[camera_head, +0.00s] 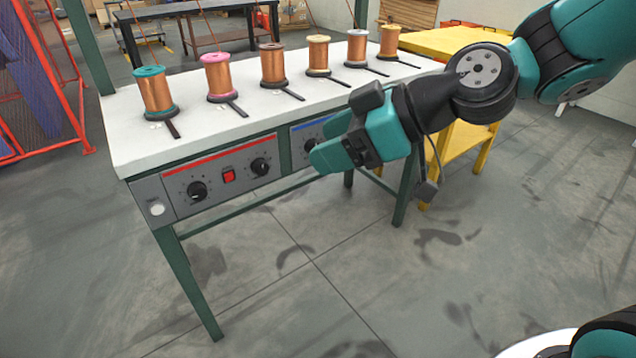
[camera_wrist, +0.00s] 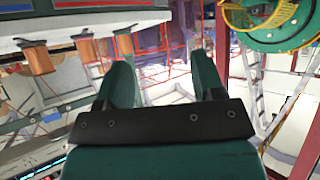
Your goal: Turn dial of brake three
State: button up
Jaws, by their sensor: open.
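A white bench (camera_head: 130,122) has a grey front panel with dials. The red-striped section holds a left black dial (camera_head: 197,190), a red rocker switch (camera_head: 229,176) and a right black dial (camera_head: 260,166). In the blue-striped section, one black dial (camera_head: 310,145) shows just left of my gripper. The rest of that section is hidden behind my gripper and arm. I cannot read which dial is brake three. My gripper (camera_head: 322,160) is in front of the panel, near the blue section. In the wrist view my gripper (camera_wrist: 163,75) is open, with nothing between its fingers.
Several copper spools with coloured rims, such as a teal one (camera_head: 157,92), stand along the bench top, each with a black strip in front. A yellow table (camera_head: 428,42) stands behind my arm. Red fencing (camera_head: 62,120) is at left. The floor before the bench is clear.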

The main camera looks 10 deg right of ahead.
jog(key=w+d+f+t+h+b, duration=0.1)
jog(key=w+d+f+t+b, duration=0.45)
jog(key=w+f+b, duration=0.35)
jog(key=w+d+f+t+h+b, duration=0.1)
jog(key=w+d+f+t+b, duration=0.5)
jog(key=f+b, duration=0.55)
jog(key=p+x, duration=0.4)
jog(key=x, duration=1.2)
jog(key=shift+w+a+f+m+g, duration=0.15)
jog(key=shift+w+f+m+g, duration=0.2)
jog(key=shift+w+f+m, duration=0.05)
jog(key=c, duration=0.9)
